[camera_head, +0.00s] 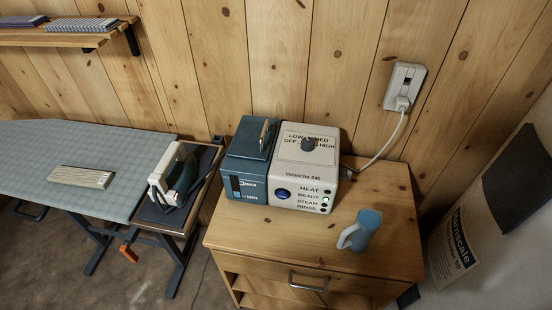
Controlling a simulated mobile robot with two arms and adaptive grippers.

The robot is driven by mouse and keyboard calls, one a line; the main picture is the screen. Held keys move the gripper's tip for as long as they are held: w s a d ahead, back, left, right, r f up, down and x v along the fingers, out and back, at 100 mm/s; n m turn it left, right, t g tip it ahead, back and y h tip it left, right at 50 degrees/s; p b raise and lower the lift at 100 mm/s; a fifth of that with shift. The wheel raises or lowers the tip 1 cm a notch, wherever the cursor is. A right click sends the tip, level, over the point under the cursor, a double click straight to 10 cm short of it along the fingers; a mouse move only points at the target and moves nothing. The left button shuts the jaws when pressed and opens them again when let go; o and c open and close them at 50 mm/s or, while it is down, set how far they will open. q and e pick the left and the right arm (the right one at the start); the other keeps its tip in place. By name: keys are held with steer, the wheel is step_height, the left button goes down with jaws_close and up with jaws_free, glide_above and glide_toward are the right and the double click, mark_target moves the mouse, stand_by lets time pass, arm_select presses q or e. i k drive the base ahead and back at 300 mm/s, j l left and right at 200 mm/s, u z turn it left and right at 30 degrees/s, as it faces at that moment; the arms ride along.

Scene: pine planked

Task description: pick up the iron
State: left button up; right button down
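The iron (174,178) has a dark green and white body with a pale handle. It rests on the dark pad of a wooden-framed iron rest (205,182) at the right end of the ironing board (110,160). Neither of my grippers shows in the head view, so I cannot see whether they are open or shut.
A steam station (312,160) with a teal tank stands on the wooden cabinet (385,240), beside a blue jug (360,231). Its cord runs to a wall outlet (404,86). A folded cloth-like block (80,176) lies on the board. A shelf (60,38) hangs upper left.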

mark_target(174, 176)
steer(key=u, duration=1.3)
steer(key=k+j, duration=0.1)
steer(key=j, duration=0.25)
steer(key=j+z, duration=0.1)
steer(key=j, duration=0.3)
steer(key=k+j+z, duration=0.1)
steer(key=j, duration=0.25)
steer(key=k, duration=0.05)
